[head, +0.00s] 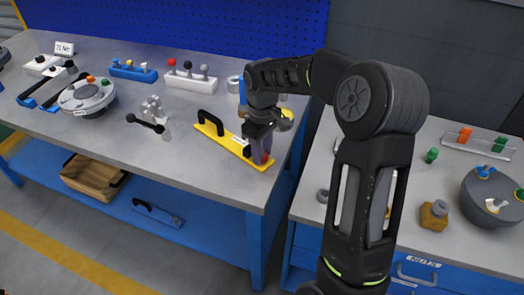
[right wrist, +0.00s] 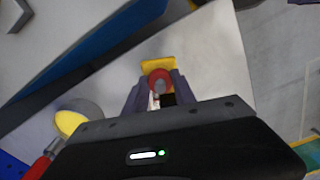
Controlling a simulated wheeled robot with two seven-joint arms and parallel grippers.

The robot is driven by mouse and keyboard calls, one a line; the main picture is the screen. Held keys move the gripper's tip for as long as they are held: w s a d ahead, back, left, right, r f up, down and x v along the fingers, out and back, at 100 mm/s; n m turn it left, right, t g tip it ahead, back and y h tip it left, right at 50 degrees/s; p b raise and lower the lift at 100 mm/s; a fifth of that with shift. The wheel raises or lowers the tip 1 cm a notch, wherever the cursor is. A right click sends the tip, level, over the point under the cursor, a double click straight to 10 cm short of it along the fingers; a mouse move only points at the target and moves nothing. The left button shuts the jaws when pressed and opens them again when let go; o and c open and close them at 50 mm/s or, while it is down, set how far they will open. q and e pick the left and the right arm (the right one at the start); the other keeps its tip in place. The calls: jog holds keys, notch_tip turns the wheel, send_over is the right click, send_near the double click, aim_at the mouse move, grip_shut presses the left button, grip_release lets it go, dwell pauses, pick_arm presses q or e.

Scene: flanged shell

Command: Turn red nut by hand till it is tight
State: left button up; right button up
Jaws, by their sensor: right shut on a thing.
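The red nut (head: 264,158) shows low between the fingers of my right gripper (head: 261,150), at the near right end of a yellow plate (head: 220,138) with a black handle. In the right wrist view the red nut (right wrist: 159,77) is a rounded red piece between the two fingers of my right gripper (right wrist: 156,90), with a bit of yellow just beyond it. The fingers are closed on it from both sides. They hide most of the nut and whatever it sits on, so its seating cannot be seen. My left gripper is not in view.
A round grey flanged shell (head: 88,98) with orange and green nuts stands at the left of the bench. A metal toggle clamp (head: 152,115) stands left of the yellow plate. A second table at right bears a grey dome (head: 490,198) and a clear nut tray (head: 478,143).

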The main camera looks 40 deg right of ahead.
grip_shut()
jog(key=shift+m, duration=1.2)
jog(key=o, duration=0.9)
grip_release()
jog(key=shift+o, duration=0.2)
